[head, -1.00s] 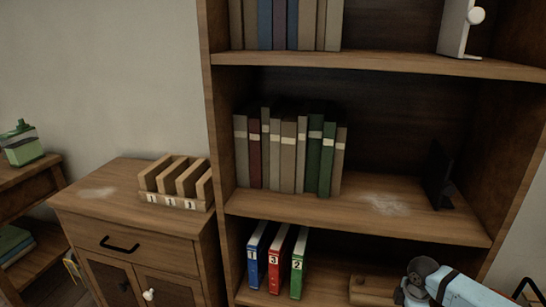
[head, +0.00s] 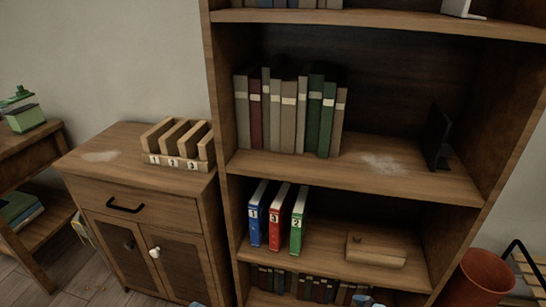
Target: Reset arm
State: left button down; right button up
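Neither gripper shows in the head view. Only small light blue and grey pieces, which look like parts of my arms, show at the bottom edge, left of centre and right of centre. Whether my grippers are open or shut is hidden. Three numbered binders stand upright on a lower shelf of the bookcase: a blue one (head: 256,215) marked 1, a red one (head: 276,217) marked 3 and a green one (head: 298,221) marked 2. A wooden holder (head: 178,162) with numbered slots sits on the cabinet (head: 115,165).
The bookcase (head: 345,175) holds a row of books (head: 288,115) and a black stand (head: 437,138). A wooden block (head: 376,250) lies right of the binders. A reddish bucket (head: 482,278) stands at the lower right. A green-lidded container (head: 24,112) is at far left.

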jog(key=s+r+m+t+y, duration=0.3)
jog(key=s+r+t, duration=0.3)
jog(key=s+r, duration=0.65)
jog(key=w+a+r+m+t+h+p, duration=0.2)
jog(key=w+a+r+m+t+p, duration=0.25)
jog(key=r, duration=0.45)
pick_arm(q)
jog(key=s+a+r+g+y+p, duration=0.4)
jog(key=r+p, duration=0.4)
jog(key=p, duration=2.3)
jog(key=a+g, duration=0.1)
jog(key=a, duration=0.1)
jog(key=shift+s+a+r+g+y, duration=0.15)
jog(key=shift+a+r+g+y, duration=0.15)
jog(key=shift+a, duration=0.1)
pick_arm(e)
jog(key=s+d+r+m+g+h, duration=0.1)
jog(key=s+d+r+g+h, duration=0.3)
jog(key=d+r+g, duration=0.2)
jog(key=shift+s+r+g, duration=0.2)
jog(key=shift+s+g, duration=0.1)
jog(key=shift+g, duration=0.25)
